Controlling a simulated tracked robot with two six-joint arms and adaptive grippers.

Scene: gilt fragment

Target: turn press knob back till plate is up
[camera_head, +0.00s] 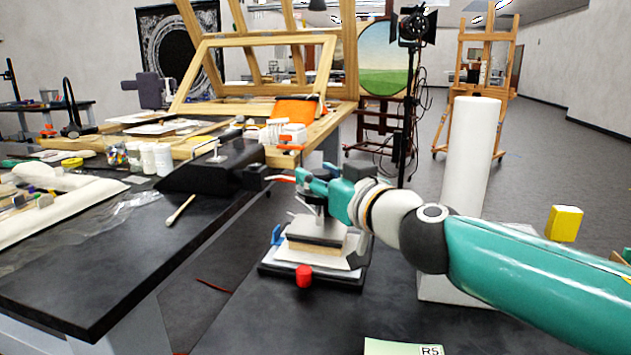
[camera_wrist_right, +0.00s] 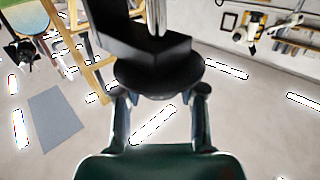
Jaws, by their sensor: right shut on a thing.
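The small press stands on the dark bench in the head view, with a pale plate (camera_head: 316,232) over a tan layer and white sheets on a black base (camera_head: 310,280). My right gripper (camera_head: 312,188) is above the press, shut on its knob, which is mostly hidden there by the fingers. In the right wrist view the knob (camera_wrist_right: 160,80) is a dark round piece between the two fingers (camera_wrist_right: 160,112). A gap between the plate and the stack cannot be made out. My left gripper is not in view.
A red piece (camera_head: 304,276) is at the press's front and a blue one (camera_head: 277,235) at its left. A white cylinder (camera_head: 470,155) stands right, behind my right arm. A black sloped device (camera_head: 212,168) and a swab (camera_head: 180,210) are on the left table.

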